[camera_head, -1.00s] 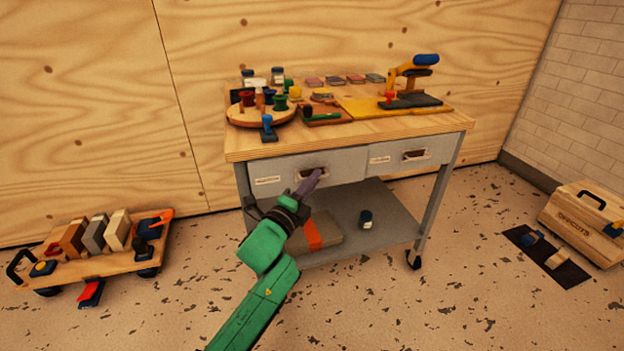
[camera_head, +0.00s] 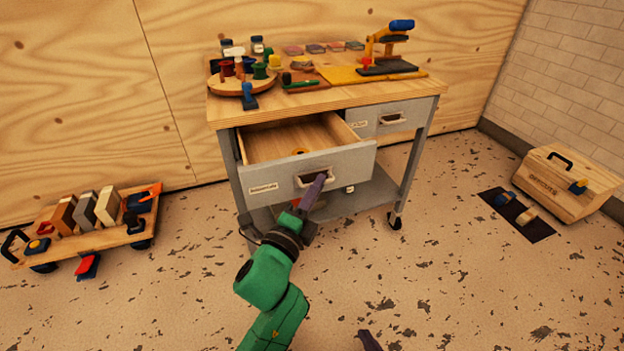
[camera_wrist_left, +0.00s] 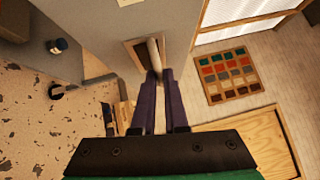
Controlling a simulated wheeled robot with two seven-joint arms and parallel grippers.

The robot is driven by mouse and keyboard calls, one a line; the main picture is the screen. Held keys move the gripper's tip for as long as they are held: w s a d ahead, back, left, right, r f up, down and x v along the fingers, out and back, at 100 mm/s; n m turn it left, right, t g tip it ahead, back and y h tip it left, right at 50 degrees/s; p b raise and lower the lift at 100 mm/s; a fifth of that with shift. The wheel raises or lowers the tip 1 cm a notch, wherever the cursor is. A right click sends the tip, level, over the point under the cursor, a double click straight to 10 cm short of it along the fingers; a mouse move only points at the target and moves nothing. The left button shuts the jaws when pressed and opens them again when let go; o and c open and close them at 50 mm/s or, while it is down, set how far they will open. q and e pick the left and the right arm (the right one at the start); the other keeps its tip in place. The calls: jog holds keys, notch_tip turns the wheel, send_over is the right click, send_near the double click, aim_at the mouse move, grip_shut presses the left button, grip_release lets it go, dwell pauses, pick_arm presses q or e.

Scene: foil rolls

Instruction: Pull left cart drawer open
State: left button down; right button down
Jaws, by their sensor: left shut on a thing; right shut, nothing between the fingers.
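The left cart drawer (camera_head: 348,164) stands pulled out from the cart (camera_head: 300,103). Its wooden inside shows, with a small yellow ring-like thing (camera_head: 300,151) in it. My left gripper (camera_head: 318,182) is shut on the drawer's handle at the grey front. In the left wrist view, the purple fingers (camera_wrist_left: 160,78) close around the pale handle bar (camera_wrist_left: 154,55) in front of its dark recess. Only a dark tip (camera_head: 369,341), likely of my right gripper, shows at the bottom edge; the rest of it is out of view.
The right drawer (camera_head: 408,112) is closed. Spools, jars and a yellow-armed tool (camera_head: 385,45) stand on the cart top. A low wooden trolley (camera_head: 95,237) with blocks stands left. A wooden box (camera_head: 563,185) and dark mat (camera_head: 516,215) lie right. The floor in front is clear.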

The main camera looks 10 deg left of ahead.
pick_arm(q)
jog(key=shift+s, duration=0.1)
jog(key=c, duration=0.9)
grip_release()
jog(key=shift+c, duration=0.2)
jog(key=b+v, duration=0.1)
jog(key=v, duration=1.3)
jog(key=shift+s, duration=0.3)
